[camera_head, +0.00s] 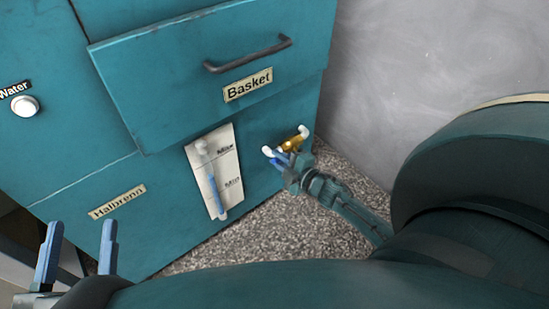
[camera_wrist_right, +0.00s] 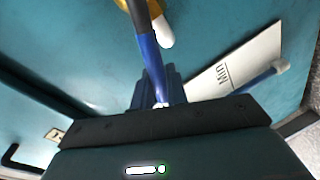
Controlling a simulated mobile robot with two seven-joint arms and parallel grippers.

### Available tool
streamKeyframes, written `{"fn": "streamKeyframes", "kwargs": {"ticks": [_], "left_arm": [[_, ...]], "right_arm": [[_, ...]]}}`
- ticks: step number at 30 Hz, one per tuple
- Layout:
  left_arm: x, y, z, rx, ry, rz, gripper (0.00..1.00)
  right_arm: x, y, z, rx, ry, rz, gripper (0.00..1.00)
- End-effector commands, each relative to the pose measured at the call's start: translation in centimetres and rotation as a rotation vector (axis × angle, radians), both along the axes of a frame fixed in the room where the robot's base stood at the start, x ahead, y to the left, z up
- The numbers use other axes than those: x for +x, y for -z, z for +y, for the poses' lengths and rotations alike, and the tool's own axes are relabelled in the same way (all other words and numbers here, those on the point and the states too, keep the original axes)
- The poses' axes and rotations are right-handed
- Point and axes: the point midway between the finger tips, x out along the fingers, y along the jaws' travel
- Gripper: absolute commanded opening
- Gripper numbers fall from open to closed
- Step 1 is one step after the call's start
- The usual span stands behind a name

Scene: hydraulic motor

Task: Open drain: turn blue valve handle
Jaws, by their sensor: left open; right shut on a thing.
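The brass valve body (camera_head: 294,142) sticks out of the lower right of the teal cabinet front in the head view, with a white end beside it. The blue valve handle (camera_wrist_right: 148,58) runs down from the brass part at the top of the right wrist view. My right gripper (camera_head: 279,158) is at the valve, shut on the handle; in the right wrist view its fingers (camera_wrist_right: 157,92) close around the handle's lower part. In the head view the fingers partly hide the handle. My left gripper (camera_head: 78,250) is open and empty at the lower left, away from the valve.
A white level gauge plate (camera_head: 229,167) marked Max and Min, with a blue-ended tube, sits left of the valve. Above is the Basket drawer (camera_head: 180,75) with a dark handle (camera_head: 248,56). A white Water knob (camera_head: 25,106) is far left. Speckled floor (camera_head: 270,235) lies below.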

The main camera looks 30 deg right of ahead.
Motion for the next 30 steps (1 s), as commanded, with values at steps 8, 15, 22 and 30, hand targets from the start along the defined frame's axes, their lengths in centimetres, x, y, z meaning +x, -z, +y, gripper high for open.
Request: {"fn": "streamKeyframes", "kwargs": {"ticks": [8, 15, 22, 30], "left_arm": [[0.9, -3.1, 0.3, 0.020, 0.008, -0.209, 0.55], [1.0, -4.3, 0.4, 0.031, 0.008, -0.307, 0.55], [1.1, -4.9, 0.5, 0.035, 0.008, -0.350, 0.55], [1.1, -5.1, 0.5, 0.036, 0.008, -0.358, 0.55]], "right_arm": [[-0.1, 2.3, 0.0, -0.212, -0.001, -0.017, 0.00], [-0.1, 3.4, 0.1, -0.334, -0.002, -0.026, 0.00], [-0.1, 3.7, 0.0, -0.389, -0.002, -0.030, 0.00], [-0.1, 3.8, 0.0, -0.402, -0.001, -0.030, 0.00]]}}
